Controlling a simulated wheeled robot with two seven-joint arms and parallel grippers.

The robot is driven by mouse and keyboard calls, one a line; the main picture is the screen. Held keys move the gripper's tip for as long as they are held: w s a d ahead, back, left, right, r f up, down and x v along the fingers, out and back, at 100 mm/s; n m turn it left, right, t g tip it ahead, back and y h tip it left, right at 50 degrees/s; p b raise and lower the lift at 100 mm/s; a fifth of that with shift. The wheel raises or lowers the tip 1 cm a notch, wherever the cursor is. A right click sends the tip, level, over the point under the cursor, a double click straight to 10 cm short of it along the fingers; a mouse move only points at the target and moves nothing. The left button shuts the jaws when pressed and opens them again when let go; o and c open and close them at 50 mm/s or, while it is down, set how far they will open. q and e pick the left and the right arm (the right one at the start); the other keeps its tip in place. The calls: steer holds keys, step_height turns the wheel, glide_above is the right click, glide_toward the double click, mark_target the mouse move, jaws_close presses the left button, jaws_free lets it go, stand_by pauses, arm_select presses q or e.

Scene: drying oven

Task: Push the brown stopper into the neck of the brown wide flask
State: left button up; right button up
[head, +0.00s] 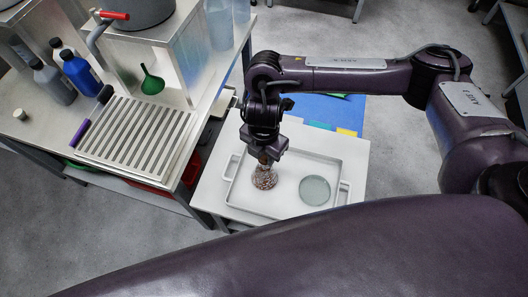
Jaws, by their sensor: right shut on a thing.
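A flask with brown, speckled contents (265,179) stands upright in the white tray on the small table. My right gripper (265,153) points down directly above it, at the flask's neck. It is shut on a small brown thing, which looks like the brown stopper (264,158). The fingers partly hide the stopper and the flask's neck, so I cannot tell whether the stopper touches the neck or sits in it. My left gripper is out of view.
The white tray (235,197) also holds a round glass dish (314,190) to the right of the flask. A blue sheet lies behind the tray.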

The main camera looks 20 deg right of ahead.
steer(key=shift+s+f, duration=0.2)
steer(key=shift+f, duration=0.1)
steer(key=shift+s+f, duration=0.2)
steer(key=shift+f, duration=0.05)
stand_by(0.4)
steer(key=o, duration=1)
steer(key=shift+w+a, duration=0.1)
steer(key=o, duration=0.4)
steer(key=shift+w+d+r+p, duration=0.1)
steer(key=shift+r+p, duration=0.5)
steer(key=shift+w+d+r+p, duration=0.1)
steer(key=shift+r+p, duration=0.45)
steer(key=shift+r, duration=0.05)
steer(key=shift+a+r+p, duration=0.1)
steer(key=shift+r+p, duration=2.2)
steer(key=shift+r, duration=0.2)
